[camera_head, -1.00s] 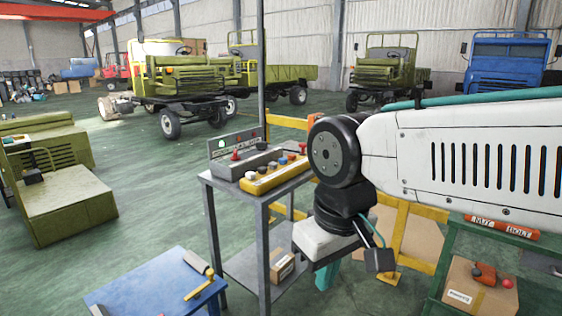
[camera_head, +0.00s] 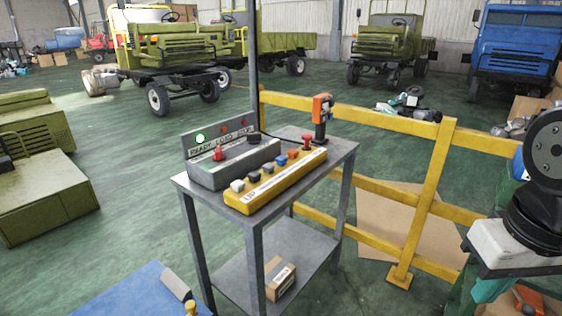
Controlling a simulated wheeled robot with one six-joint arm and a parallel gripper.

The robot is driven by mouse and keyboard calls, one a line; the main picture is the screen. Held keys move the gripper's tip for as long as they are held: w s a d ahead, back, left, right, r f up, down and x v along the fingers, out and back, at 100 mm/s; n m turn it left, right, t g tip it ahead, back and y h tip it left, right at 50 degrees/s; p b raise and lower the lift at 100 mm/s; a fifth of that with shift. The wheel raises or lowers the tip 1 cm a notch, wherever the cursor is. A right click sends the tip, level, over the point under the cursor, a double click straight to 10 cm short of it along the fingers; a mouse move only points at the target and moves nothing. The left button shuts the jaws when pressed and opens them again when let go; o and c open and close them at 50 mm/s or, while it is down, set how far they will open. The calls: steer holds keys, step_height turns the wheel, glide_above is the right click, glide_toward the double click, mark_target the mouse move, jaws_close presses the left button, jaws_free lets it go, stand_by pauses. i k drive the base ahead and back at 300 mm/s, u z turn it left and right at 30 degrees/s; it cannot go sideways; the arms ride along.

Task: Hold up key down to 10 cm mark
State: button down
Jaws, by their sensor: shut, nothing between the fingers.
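A yellow key box (camera_head: 283,185) lies on the grey metal stand (camera_head: 345,153). Its near end carries a label that seems to read UP. A row of keys runs along its top, with a pale grey key (camera_head: 237,186) at the near end, then darker ones, a blue key (camera_head: 281,160) and red or orange ones at the far end. No 10 cm mark can be made out. My gripper (camera_head: 490,290) hangs at the lower right, well apart from the box. Its teal fingers look shut and empty, partly against a cluttered background.
An orange-topped handle (camera_head: 321,115) stands at the stand's back right corner. A yellow railing (camera_head: 430,190) runs behind. A blue table (camera_head: 135,293) is at lower left.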

mark_target(238, 185)
steer(key=u, duration=0.05)
steer(key=i, duration=1.15)
steer(key=u, duration=0.55)
